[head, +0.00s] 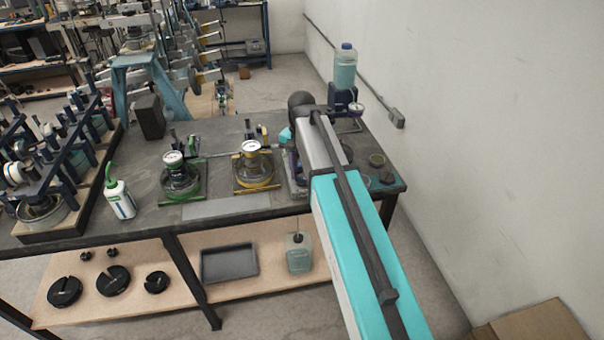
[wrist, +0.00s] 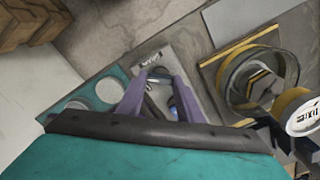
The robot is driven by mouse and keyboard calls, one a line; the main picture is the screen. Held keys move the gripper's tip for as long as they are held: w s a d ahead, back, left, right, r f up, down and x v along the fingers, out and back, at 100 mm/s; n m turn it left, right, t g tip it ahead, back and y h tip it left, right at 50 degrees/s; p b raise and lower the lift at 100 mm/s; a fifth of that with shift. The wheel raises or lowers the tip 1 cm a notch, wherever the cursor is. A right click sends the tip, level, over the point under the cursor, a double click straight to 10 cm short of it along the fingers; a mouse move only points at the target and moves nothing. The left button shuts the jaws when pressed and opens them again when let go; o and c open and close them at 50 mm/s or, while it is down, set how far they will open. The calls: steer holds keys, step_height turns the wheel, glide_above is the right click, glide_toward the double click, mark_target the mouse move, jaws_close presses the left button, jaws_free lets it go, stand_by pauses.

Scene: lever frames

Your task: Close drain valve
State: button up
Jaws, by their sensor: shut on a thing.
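In the wrist view my gripper (wrist: 158,82) reaches down with its two purple fingers around a small part of the drain valve (wrist: 152,76), beside a grey labelled plate (wrist: 150,56). The fingers are closed on this part, which looks like its handle. Most of the valve is hidden between the fingers, so I cannot tell the handle's angle. In the head view my arm covers the valve and nearly all of the gripper at the bench's right end.
A yellow-framed unit with a gauge (head: 252,165) stands just left of my arm, and a green-framed one (head: 178,175) stands further left. A blue-capped bottle (head: 345,68) stands behind my arm. The bench (head: 225,135) has bare room at the back. The wall (head: 480,150) is to the right.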

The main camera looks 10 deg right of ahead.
steer(key=n, duration=0.4)
steer(key=shift+n, duration=1.9)
steer(key=o, duration=1.1)
steer(key=shift+r, duration=0.1)
